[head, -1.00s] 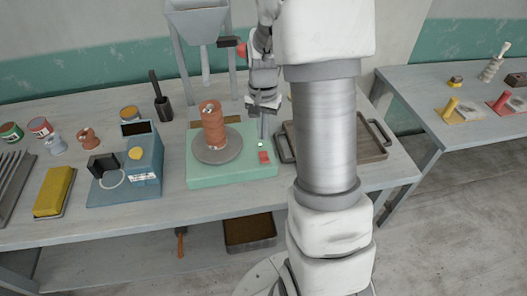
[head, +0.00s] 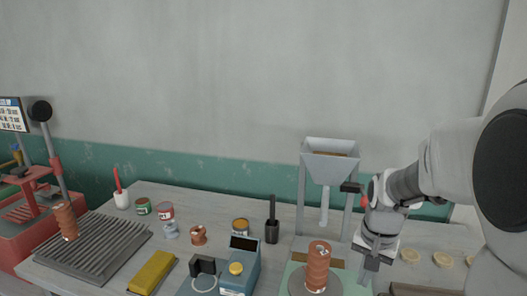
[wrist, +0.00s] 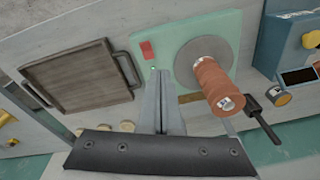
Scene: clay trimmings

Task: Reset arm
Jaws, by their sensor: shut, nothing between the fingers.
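My gripper (head: 367,272) is shut and empty, fingers pointing down, at the right of the turntable in the head view. In the wrist view its fingers (wrist: 161,92) lie together, above the bench beside the mint-green base (wrist: 178,38). A ribbed reddish-brown clay piece (head: 318,265) stands on the round grey wheel head (head: 300,281) on that base. It also shows in the wrist view (wrist: 212,84), apart from the fingers. My arm covers much of the right side of the head view.
A hopper (head: 330,160) stands behind the wheel, close to my gripper. A brown tray with handles (wrist: 80,75) lies beside the base. A blue device (head: 240,272), yellow block (head: 152,272), cups and a ribbed rack (head: 95,250) holding another clay piece (head: 66,221) stand left.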

